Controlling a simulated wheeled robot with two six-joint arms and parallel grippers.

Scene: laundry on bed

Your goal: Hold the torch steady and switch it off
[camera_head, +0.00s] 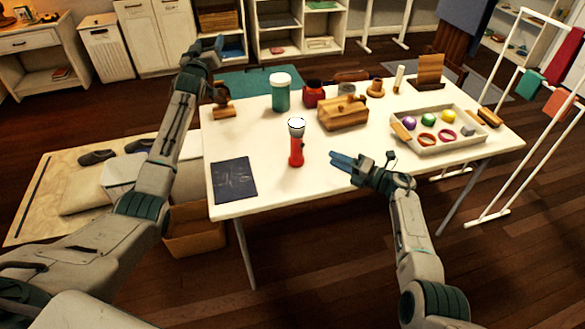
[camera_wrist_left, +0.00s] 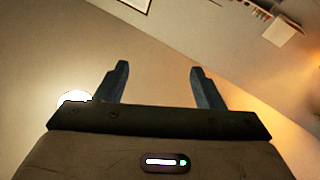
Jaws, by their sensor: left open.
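The torch (camera_head: 296,150) is red with a pale grey head. It stands upright near the table's front edge, head up, and its top looks bright white. Its switch is too small to make out. My right gripper (camera_head: 342,161) is just right of the torch, its blue fingers pointing at it with a gap between. Whether these fingers are apart is unclear. My left gripper (camera_head: 216,45) is raised beyond the table's back left corner, away from the torch. In the left wrist view its fingers (camera_wrist_left: 160,75) are wide apart with nothing between them.
The white table (camera_head: 265,190) carries a dark slate (camera_head: 234,180) at front left, a teal jar (camera_head: 281,93), a wooden box (camera_head: 343,113) and a tray (camera_head: 437,148) of coloured balls and rings. A white rack (camera_head: 519,130) stands right. The table is clear around the torch.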

